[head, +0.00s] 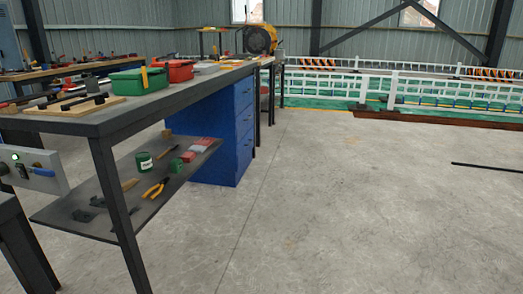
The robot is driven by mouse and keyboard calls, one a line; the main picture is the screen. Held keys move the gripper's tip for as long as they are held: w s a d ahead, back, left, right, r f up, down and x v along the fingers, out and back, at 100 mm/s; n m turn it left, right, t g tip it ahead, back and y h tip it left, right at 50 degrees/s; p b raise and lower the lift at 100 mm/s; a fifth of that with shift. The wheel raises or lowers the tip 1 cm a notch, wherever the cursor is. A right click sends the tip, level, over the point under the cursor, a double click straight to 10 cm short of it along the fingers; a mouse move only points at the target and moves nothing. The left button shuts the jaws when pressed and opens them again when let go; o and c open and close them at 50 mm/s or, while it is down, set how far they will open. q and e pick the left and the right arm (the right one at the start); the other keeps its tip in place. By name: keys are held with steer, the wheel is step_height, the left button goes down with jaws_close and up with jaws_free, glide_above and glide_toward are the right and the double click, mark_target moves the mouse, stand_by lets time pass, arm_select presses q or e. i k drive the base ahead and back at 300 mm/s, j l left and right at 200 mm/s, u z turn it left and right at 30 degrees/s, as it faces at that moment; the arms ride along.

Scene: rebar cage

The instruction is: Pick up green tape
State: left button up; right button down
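A green cylindrical item with a pale label (144,161) stands on the lower shelf of the workbench. At this size I cannot tell for sure which of these is the green tape. None of them is held. Neither of my grippers is in view.
The lower shelf (75,207) also holds yellow-handled pliers (155,188) and red boxes. The bench top above carries a green toolbox (137,84) and a red one (175,71). A dark bench leg (117,215) stands in front of the shelf.

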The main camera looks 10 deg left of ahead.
mark_target(177, 166)
steer(key=i+l+u, duration=0.15)
steer(key=i, duration=1.05)
steer(key=i+u, duration=0.4)
steer(key=i+l+u, duration=0.25)
steer(key=i+u, duration=0.2)
